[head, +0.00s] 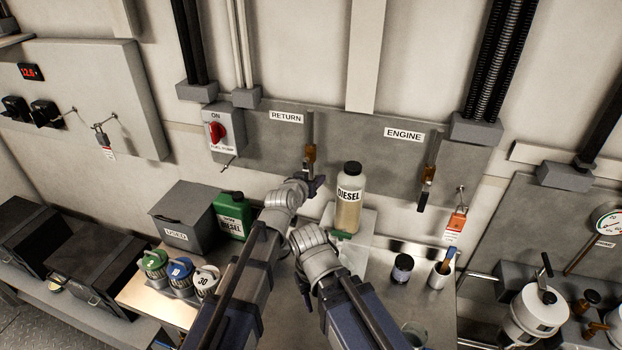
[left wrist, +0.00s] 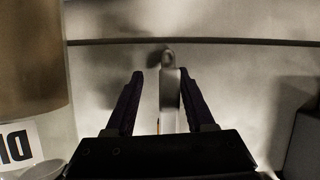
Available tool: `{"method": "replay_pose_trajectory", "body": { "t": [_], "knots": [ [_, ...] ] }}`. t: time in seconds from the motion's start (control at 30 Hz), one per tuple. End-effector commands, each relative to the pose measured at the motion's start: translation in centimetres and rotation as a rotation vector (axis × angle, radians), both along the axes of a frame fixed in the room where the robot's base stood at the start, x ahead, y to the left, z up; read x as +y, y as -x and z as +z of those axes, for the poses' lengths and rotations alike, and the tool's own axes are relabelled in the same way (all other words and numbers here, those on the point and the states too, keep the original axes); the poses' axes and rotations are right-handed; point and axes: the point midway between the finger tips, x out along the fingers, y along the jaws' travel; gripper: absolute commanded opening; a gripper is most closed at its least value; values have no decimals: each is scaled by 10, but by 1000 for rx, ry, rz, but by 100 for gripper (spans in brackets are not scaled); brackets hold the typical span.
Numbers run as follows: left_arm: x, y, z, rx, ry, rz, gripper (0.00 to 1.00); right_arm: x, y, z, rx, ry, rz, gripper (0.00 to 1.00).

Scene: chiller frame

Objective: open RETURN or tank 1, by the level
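The RETURN valve (head: 310,154) is on the grey wall panel, under the RETURN label (head: 287,117). It has a brass body on a vertical pipe. My left gripper (head: 316,186) is just below it and hides its lower part. In the left wrist view my left gripper (left wrist: 162,95) is open. A narrow pale bar (left wrist: 169,90) stands between its two fingers, closer to the right finger; I see a gap on the left side. The bar looks like the valve's lever. No tank 1 label is readable.
A DIESEL bottle (head: 348,197) stands right of my left gripper and also shows in the left wrist view (left wrist: 32,60). The ENGINE valve (head: 430,172) is farther right. A red fuel pump switch (head: 216,132), green can (head: 232,214) and grey USED box (head: 190,213) are left.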

Motion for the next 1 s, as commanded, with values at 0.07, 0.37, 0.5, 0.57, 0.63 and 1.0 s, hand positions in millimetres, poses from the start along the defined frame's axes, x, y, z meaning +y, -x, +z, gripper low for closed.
{"method": "replay_pose_trajectory", "body": {
  "t": [0.07,0.37,0.5,0.57,0.63,1.0],
  "knots": [
    [1,-1,0,-1,-1,1,54,0,0,0,0,0,0,50],
    [5,6,4,-2,-1,3,54,0,0,4,0,0,0,50],
    [11,21,12,-2,0,3,54,0,0,11,0,0,0,50],
    [15,30,16,-2,0,2,54,0,0,15,0,0,0,50],
    [19,40,20,-1,0,2,54,0,0,20,0,0,0,50],
    [31,66,30,-1,0,1,54,0,0,30,0,0,1,50]
  ]
}}
